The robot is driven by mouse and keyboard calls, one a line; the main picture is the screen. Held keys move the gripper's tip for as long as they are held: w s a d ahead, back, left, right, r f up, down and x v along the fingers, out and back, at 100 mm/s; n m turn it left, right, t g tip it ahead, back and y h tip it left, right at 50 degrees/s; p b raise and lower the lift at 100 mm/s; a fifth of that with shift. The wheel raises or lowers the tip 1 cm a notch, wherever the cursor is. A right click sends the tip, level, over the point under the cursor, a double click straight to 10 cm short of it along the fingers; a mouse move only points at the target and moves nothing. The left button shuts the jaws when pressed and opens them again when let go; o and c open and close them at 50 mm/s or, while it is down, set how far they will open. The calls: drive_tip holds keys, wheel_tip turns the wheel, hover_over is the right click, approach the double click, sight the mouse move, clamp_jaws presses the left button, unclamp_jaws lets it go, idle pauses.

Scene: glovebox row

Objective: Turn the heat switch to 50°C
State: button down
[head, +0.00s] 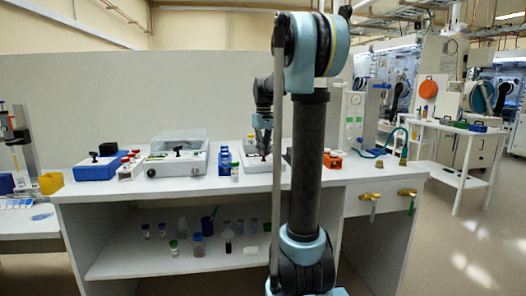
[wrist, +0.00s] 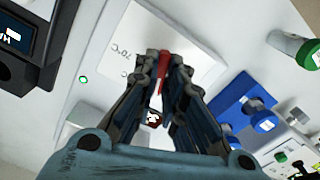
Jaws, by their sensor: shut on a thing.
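The heat switch's white panel (wrist: 180,35) fills the top middle of the wrist view. Its printed label "70°C" (wrist: 124,62) appears upside down on the left. A red switch lever (wrist: 163,72) shows between my fingertips. My gripper (wrist: 164,60) is shut on this lever, and its fingers hide most of the switch. In the head view my gripper (head: 262,150) points down at the white switch box (head: 249,166) on the bench. Which mark the lever points to cannot be told.
Blue bottles (head: 224,160) and a green-capped bottle (head: 235,172) stand just left of the switch box. A white lidded device (head: 178,155) and a blue box (head: 96,168) are farther left. An orange block (head: 330,160) is to the right. Small vials stand on the lower shelf (head: 130,262).

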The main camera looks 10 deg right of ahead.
drive_tip(key=m, duration=0.4)
drive_tip(key=shift+m, duration=0.3)
drive_tip(key=shift+d+m, duration=0.1)
drive_tip(key=shift+m, duration=1.8)
drive_tip(key=c, duration=1.7)
unclamp_jaws()
wheel_tip(320, 180, up, 12)
drive_tip(key=shift+w, duration=0.1)
